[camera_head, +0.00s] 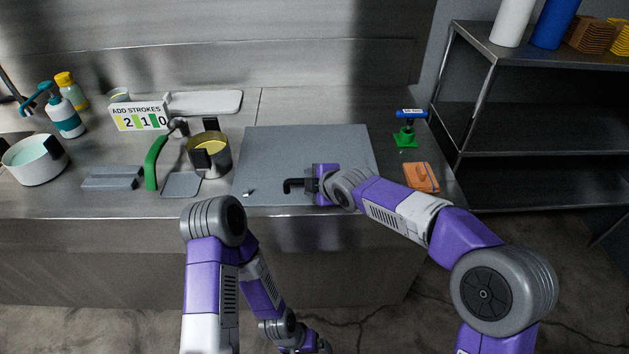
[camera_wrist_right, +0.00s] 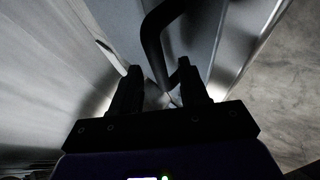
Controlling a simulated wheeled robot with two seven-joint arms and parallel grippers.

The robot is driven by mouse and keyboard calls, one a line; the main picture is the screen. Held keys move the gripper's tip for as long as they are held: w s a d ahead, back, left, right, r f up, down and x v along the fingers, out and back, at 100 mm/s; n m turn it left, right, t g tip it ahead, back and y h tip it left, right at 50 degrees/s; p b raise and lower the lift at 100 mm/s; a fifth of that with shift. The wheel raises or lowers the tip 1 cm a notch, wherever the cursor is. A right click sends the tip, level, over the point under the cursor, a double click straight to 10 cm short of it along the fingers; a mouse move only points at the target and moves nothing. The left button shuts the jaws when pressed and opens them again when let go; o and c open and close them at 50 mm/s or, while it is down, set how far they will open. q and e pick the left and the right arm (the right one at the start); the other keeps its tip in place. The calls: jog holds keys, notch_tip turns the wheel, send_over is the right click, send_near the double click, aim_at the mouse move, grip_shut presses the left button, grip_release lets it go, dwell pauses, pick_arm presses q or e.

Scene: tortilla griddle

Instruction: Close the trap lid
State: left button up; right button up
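A flat grey griddle plate (camera_head: 300,145) lies on the steel counter. A dark bent handle-like piece (camera_head: 293,186) shows near its front edge; I cannot tell whether it belongs to a trap lid. My right gripper (camera_head: 318,184) is at the griddle's front, just right of this piece. In the right wrist view the fingers of my right gripper (camera_wrist_right: 157,80) stand apart, with a black curved bar (camera_wrist_right: 152,35) reaching down between or just beyond them; no firm grip on it shows. A small light object (camera_head: 248,192) sits at the griddle's front left corner. My left gripper (camera_head: 315,346) is low at the bottom edge, its fingers unclear.
Left of the griddle are a pot (camera_head: 222,158), a green-handled tool (camera_head: 152,165), grey trays (camera_head: 112,178) and a white pan (camera_head: 34,165). A green-based tool (camera_head: 405,138) and an orange block (camera_head: 421,177) lie right. A shelf rack (camera_head: 535,120) stands beyond the counter.

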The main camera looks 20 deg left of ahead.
jog(key=shift+d, duration=0.1)
jog(key=p+v, duration=0.1)
jog(key=v, duration=0.6)
jog(key=shift+p, duration=0.4)
jog(key=shift+s+d+r, duration=0.15)
